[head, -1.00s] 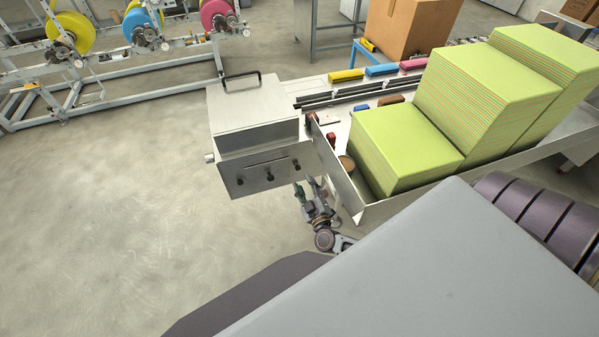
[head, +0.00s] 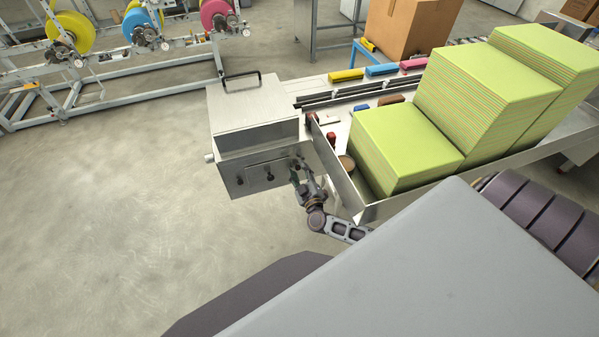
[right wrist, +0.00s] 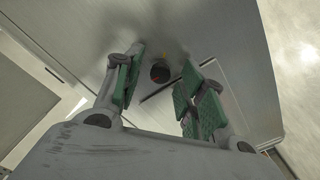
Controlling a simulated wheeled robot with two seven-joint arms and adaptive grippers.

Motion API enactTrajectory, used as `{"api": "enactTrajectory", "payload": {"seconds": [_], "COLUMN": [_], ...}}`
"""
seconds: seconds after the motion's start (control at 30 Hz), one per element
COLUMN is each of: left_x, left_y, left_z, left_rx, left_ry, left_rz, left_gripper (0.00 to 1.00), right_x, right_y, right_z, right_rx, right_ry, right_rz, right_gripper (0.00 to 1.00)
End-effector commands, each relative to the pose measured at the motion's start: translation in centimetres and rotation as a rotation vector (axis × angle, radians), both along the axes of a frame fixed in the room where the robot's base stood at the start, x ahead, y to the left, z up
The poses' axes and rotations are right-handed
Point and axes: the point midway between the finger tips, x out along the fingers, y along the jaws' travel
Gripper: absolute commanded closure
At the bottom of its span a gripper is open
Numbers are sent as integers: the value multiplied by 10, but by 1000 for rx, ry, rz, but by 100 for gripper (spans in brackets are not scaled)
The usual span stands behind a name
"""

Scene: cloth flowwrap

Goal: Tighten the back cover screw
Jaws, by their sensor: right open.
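The metal machine box (head: 255,110) has a cover panel (head: 252,183) on its near face, with a dark line across it. My right gripper (head: 297,173) is at the right knob. In the right wrist view my gripper (right wrist: 163,66) is open, its green-padded fingers on either side of a dark round knob (right wrist: 159,72) with a red mark. I cannot tell whether the fingers touch it. My left gripper is out of view.
A metal infeed trough (head: 345,185) with tall green stacks (head: 405,150) stands directly right of the box. A handle (head: 242,79) rises from the box top. A roll rack (head: 110,85) stands at the back left. The floor left of the box is clear.

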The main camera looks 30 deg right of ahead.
Motion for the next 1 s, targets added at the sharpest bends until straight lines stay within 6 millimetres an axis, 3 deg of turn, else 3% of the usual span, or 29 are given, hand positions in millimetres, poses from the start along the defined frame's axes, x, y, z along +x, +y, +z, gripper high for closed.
{"api": "enactTrajectory", "payload": {"seconds": [0.27, 0.6, 1.0], "left_x": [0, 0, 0], "left_y": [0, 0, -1], "left_z": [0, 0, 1], "left_rx": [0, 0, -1], "left_ry": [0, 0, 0], "left_rz": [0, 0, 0], "left_gripper": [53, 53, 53], "right_x": [0, 0, 0], "right_y": [0, 0, 1], "right_z": [0, 0, 1], "right_rx": [0, 0, 10], "right_ry": [0, 0, -3], "right_rz": [0, 0, 1], "right_gripper": [60, 100, 100]}}
